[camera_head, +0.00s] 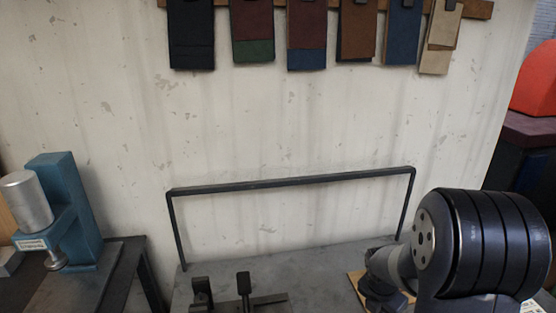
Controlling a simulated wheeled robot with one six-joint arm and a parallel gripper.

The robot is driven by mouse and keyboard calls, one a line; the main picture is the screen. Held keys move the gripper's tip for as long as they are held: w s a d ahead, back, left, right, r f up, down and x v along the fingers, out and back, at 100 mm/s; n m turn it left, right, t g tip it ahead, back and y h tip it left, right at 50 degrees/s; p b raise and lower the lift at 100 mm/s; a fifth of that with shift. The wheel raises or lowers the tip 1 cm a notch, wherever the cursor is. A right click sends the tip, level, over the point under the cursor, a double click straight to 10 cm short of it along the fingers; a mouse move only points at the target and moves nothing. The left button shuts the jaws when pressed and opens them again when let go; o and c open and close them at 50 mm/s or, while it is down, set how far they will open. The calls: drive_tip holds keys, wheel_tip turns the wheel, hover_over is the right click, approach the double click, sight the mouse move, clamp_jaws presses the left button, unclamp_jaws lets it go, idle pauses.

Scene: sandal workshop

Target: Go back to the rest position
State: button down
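My arm shows at the lower right of the head view, with a large dark banded joint and a smaller grey-blue link beside it. The arm is folded close to the camera over the right side of the grey table (315,262). My gripper is not visible in this view, so I cannot see whether it holds anything.
A dark metal rail (292,182) rises along the table's back edge. A black fixture (243,290) with upright posts stands at the front. A teal press (72,212) is at left. Leather swatches (306,35) hang on the wall. A red rounded object (535,80) is at right.

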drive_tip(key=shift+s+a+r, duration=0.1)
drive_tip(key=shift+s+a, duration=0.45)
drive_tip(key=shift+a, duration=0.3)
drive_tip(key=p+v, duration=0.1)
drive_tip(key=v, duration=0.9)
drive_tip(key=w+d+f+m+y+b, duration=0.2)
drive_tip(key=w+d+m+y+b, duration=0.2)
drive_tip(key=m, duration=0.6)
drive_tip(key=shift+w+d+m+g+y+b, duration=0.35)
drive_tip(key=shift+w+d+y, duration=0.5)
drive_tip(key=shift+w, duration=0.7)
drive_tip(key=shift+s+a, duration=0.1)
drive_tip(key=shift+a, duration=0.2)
